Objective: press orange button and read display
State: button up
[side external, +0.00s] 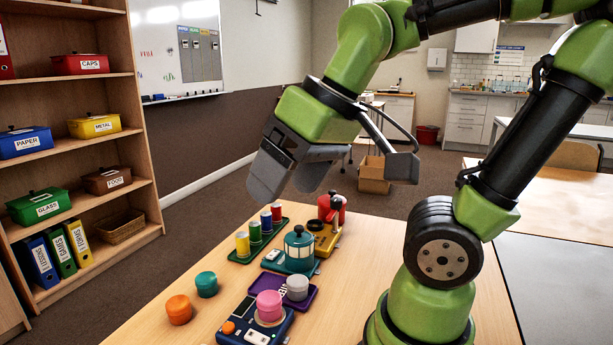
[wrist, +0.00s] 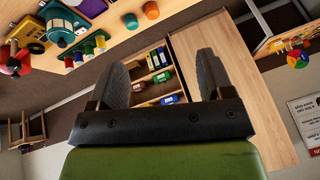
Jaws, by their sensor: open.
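A dark blue device (side external: 278,327) lies at the front edge of the side view. A pink round cap (side external: 269,305) stands on the device. A larger orange round piece (side external: 179,309) sits apart on the table to the left; it also shows in the wrist view (wrist: 151,9). My gripper (side external: 335,175) is open and empty, high above the table and away from the device. Its two fingers show spread in the wrist view (wrist: 160,78).
Shelves (side external: 88,125) stand left.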

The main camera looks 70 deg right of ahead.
jog(key=shift+s+a+r+m+t, duration=0.15)
jog(key=shift+s+m+t, duration=0.25)
jog(key=shift+s, duration=0.2)
jog(key=shift+s+a+r+m+t, duration=0.1)
jog(key=shift+s+m+t, duration=0.3)
jog(key=shift+s, duration=0.2)
jog(key=shift+c, duration=0.3)
